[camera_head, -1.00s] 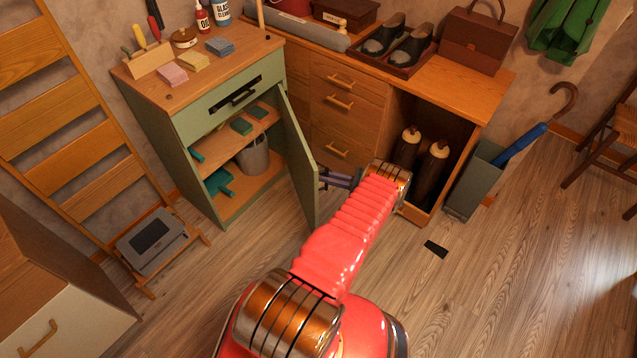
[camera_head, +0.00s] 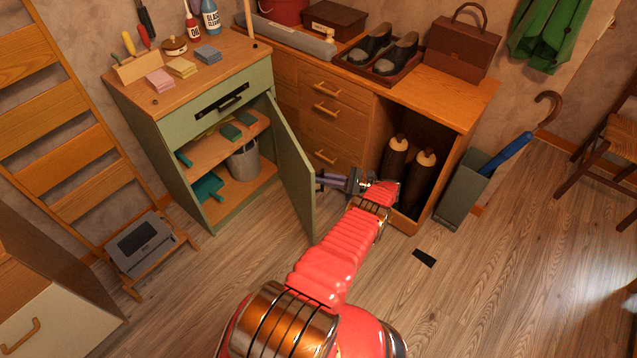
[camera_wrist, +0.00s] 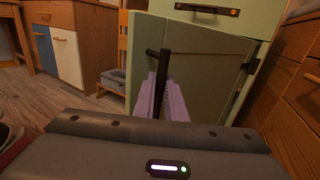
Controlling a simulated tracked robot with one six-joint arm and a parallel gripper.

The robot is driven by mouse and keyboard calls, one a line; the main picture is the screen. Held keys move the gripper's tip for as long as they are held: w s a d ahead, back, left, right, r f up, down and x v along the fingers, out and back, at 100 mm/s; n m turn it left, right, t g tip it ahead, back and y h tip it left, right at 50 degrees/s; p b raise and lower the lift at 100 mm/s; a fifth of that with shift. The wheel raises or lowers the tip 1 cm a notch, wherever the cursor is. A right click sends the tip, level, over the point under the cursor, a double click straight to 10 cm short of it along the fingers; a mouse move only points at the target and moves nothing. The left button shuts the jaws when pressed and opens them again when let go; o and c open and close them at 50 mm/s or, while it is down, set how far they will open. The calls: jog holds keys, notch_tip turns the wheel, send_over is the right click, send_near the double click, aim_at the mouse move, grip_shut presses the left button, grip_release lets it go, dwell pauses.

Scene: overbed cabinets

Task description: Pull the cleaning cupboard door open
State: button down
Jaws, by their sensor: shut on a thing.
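The green cleaning cupboard (camera_head: 186,158) stands at the left of the head view. Its door (camera_head: 293,165) stands well open on its right-hand hinge side, showing the shelves inside. My gripper (camera_head: 322,181) is at the outer face of the door, near its free edge. In the wrist view my purple fingers (camera_wrist: 163,98) are shut on the door's black bar handle (camera_wrist: 164,66). The door's outer face (camera_wrist: 205,75) fills the middle of that view. In the head view the handle is hardly visible.
Inside the cupboard are a grey bucket (camera_head: 243,160) and green items. A wooden drawer unit (camera_head: 330,112) adjoins on the right, its open bay holding two dark bottles or boots (camera_head: 418,175).

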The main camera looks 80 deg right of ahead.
jog(key=shift+d+r, duration=0.1)
jog(key=shift+d, duration=0.15)
jog(key=shift+w, duration=0.15)
jog(key=c, duration=2.1)
grip_release()
jog(key=shift+w, duration=0.1)
jog(key=shift+a, duration=0.1)
jog(key=shift+a, duration=0.1)
